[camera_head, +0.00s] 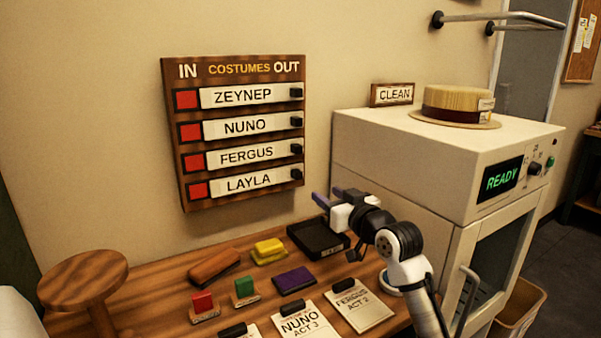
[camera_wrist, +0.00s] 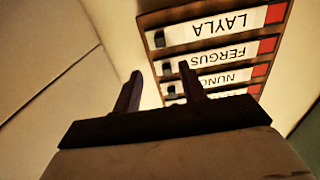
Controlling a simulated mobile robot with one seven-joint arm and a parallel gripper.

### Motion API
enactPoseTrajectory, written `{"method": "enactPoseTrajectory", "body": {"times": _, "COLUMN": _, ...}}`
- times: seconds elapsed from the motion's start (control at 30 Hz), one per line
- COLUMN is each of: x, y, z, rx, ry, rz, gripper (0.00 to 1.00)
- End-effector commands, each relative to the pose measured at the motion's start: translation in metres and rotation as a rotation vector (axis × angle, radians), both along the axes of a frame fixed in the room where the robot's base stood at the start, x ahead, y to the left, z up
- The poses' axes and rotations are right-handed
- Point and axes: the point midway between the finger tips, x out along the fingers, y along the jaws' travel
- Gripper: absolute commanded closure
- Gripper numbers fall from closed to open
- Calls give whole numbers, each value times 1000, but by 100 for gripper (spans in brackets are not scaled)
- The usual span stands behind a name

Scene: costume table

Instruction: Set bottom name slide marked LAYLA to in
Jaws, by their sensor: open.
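The wooden in/out board (camera_head: 176,128) hangs on the wall with name slides ZEYNEP, NUNO, FERGUS and LAYLA. The bottom slide, LAYLA (camera_head: 245,183), sits toward the OUT side, with its black knob (camera_head: 297,173) at the right end and a red square (camera_head: 198,189) showing at the left. In the wrist view the LAYLA slide (camera_wrist: 226,25) appears upside down at the top, with its knob (camera_wrist: 159,38) at its left end. My gripper (camera_head: 319,199) is open and empty, below and right of the LAYLA knob. Its two fingers (camera_wrist: 160,83) show in the wrist view, apart from the board.
A black tray (camera_head: 335,252) lies on the table below my gripper. A white cabinet (camera_head: 392,140) with a READY display stands to the right, a straw hat (camera_head: 456,103) on top. Yellow, purple, red and green items and cards lie on the table.

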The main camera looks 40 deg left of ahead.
Motion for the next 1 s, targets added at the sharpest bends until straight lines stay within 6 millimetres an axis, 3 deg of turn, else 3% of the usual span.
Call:
{"method": "enactPoseTrajectory", "body": {"times": 0.5, "x": 38, "y": 96, "z": 3, "rx": 0, "ry": -3, "rz": 1, "gripper": 58}}
{"method": "enactPoseTrajectory", "body": {"times": 0.7, "x": 45, "y": 112, "z": 2, "rx": 3, "ry": -3, "rz": 0, "gripper": 58}}
{"method": "enactPoseTrajectory", "body": {"times": 1.0, "x": 47, "y": 116, "z": 1, "rx": 3, "ry": -3, "rz": 0, "gripper": 58}}
